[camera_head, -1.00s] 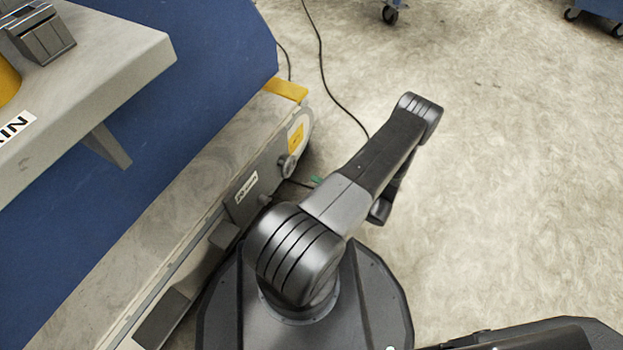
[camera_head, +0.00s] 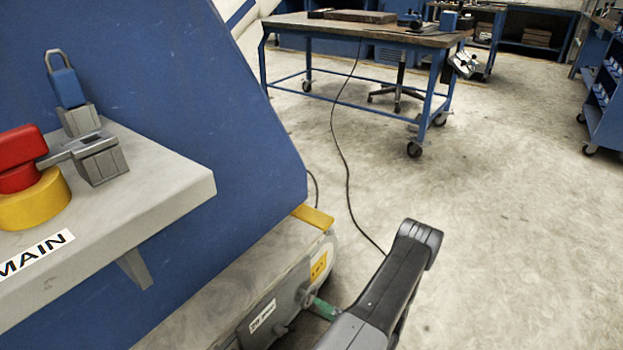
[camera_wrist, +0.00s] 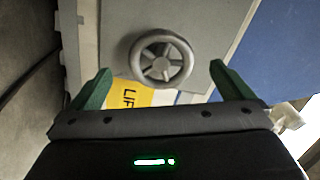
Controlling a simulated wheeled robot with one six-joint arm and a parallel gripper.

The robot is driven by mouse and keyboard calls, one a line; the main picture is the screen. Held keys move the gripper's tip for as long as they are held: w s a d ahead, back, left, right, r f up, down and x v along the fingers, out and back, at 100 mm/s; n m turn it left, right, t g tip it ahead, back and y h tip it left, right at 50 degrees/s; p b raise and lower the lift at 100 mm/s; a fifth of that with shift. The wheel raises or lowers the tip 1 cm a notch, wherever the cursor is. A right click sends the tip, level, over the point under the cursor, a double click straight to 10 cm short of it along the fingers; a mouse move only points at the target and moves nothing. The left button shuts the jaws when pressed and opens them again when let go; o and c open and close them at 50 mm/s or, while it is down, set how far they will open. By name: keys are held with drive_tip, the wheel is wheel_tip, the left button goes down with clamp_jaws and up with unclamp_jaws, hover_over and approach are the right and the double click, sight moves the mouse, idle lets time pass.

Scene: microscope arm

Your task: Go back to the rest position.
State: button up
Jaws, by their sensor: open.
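My gripper (camera_wrist: 160,84) is open in the wrist view, its two green fingers spread wide. A grey spoked handwheel (camera_wrist: 161,59) lies ahead, in the gap between the fingers as seen from the wrist. No finger is seen closed on it, and the depth between them is hard to tell. In the head view a green part of my gripper (camera_head: 323,308) shows low, beside the round knob (camera_head: 304,297) on the machine's side. My arm hides most of the gripper there.
A grey shelf (camera_head: 150,195) juts out at left, carrying a red and yellow switch (camera_head: 22,160) and a blue padlock (camera_head: 65,85). A yellow label (camera_wrist: 130,94) sits below the wheel. A blue workbench (camera_head: 360,35) stands behind; a cable (camera_head: 345,170) crosses the open floor.

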sight(311, 297)
drive_tip(key=b+x, duration=0.1)
drive_tip(key=x, duration=0.5)
drive_tip(key=shift+w+a, duration=0.25)
drive_tip(key=p+v, duration=0.3)
drive_tip(key=v, duration=1.1)
drive_tip(key=b+x, duration=0.3)
drive_tip(key=x, duration=1.1)
drive_tip(key=shift+a+b, duration=0.1)
drive_tip(key=shift+b, duration=0.2)
drive_tip(key=m, duration=0.5)
drive_tip(key=shift+r, duration=0.25)
drive_tip(key=m, duration=0.4)
drive_tip(key=shift+r+m, duration=0.15)
drive_tip(key=shift+m, duration=0.15)
drive_tip(key=m, duration=0.4)
drive_tip(key=shift+w+r, duration=0.1)
drive_tip(key=shift+r, duration=0.05)
drive_tip(key=shift+w+d+r+m, duration=0.1)
drive_tip(key=shift+d+m, duration=0.05)
drive_tip(key=shift+m, duration=1.25)
drive_tip(key=shift+w+d+m, duration=0.1)
drive_tip(key=shift+d+m, duration=0.05)
drive_tip(key=shift+m, duration=1.25)
